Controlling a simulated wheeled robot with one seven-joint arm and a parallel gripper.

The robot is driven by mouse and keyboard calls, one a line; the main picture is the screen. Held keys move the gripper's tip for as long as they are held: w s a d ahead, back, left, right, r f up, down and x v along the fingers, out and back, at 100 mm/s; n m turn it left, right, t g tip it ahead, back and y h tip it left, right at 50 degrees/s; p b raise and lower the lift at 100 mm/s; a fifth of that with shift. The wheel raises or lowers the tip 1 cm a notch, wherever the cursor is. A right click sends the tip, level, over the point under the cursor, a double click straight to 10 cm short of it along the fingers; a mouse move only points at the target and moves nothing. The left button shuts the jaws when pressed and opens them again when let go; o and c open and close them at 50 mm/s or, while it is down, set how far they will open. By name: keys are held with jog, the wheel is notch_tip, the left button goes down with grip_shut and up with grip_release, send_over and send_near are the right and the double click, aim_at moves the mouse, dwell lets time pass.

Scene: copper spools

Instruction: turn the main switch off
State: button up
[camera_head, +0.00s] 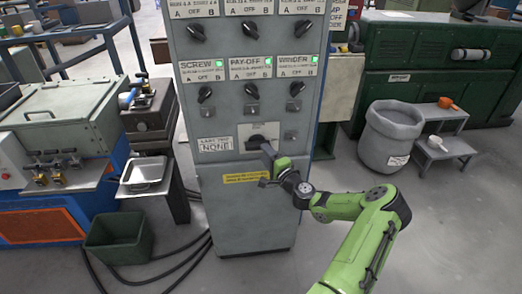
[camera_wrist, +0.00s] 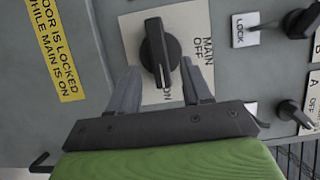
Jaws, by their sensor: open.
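The main switch is a black rotary knob (camera_wrist: 158,48) on a pale plate (camera_wrist: 203,22) marked MAIN, OFF and ON. In the wrist view its grip runs up and down the picture, with the lower end toward the ON lettering. My gripper (camera_wrist: 158,66) is open, with one finger on each side of the knob's lower end. I cannot tell whether either finger touches it. In the head view my gripper (camera_head: 262,146) is at the cabinet front, over the lower part of the switch plate (camera_head: 266,129), and hides most of the knob.
The grey cabinet (camera_head: 235,215) carries several smaller black knobs above the plate. A LOCK label (camera_wrist: 239,32) and another knob (camera_wrist: 292,115) lie right of the switch in the wrist view. A yellow warning label (camera_wrist: 52,45) is left. A grey bin (camera_head: 388,140) stands right.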

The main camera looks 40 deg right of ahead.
aim_at(257, 145)
jog(key=x, duration=0.4)
jog(key=shift+w, duration=0.15)
grip_shut()
